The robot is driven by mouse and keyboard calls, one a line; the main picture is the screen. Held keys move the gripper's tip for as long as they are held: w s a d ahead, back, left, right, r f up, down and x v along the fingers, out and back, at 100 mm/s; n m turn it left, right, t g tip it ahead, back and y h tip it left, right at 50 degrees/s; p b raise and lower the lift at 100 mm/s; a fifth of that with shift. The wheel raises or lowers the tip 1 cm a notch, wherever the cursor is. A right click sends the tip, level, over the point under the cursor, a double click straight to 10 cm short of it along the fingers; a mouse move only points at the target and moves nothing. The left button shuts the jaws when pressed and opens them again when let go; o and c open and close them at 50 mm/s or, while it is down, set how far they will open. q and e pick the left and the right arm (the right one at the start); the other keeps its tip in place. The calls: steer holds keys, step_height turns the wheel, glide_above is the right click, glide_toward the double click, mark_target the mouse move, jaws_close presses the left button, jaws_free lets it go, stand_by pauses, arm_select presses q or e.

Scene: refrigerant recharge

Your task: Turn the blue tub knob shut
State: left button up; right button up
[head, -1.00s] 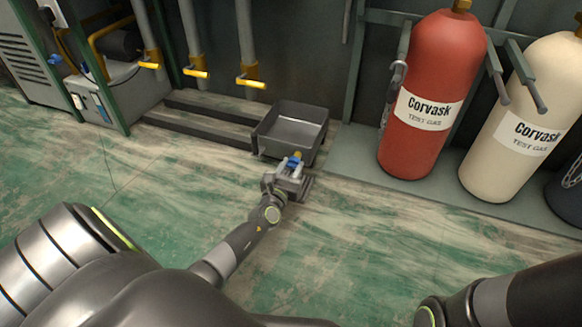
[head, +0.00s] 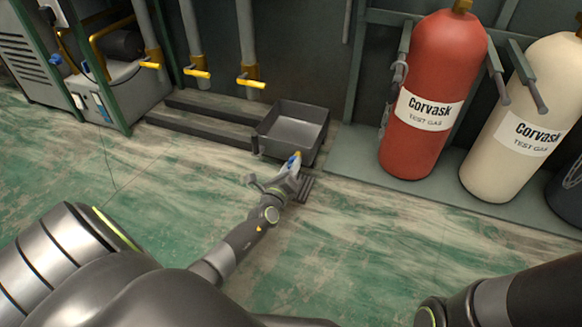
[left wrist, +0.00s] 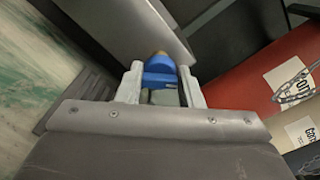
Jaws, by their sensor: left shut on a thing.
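The blue knob (left wrist: 160,72) sits between the two pale fingers of my left gripper (left wrist: 160,85) in the left wrist view, and the fingers are shut on it. In the head view the knob (head: 293,160) shows as a small blue patch at the tip of my left gripper (head: 292,166), at the near edge of the grey tub (head: 318,137). A brass-coloured tip shows just beyond the knob. The fingers hide part of the knob. My right arm shows at the lower right of the head view, but its gripper is out of frame.
A red cylinder (head: 430,95) and a cream cylinder (head: 519,120) stand on a low ledge to the right. Pipes with yellow handles (head: 250,83) stand behind the tub. A machine (head: 85,70) is at the far left. The green floor (head: 400,240) in front is clear.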

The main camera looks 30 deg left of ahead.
arm_select(q)
steer(key=n, duration=0.4)
steer(key=shift+n, duration=0.3)
steer(key=shift+a+f+n, duration=0.1)
steer(key=shift+n, duration=2.1)
steer(key=o, duration=0.9)
steer(key=shift+o, duration=0.2)
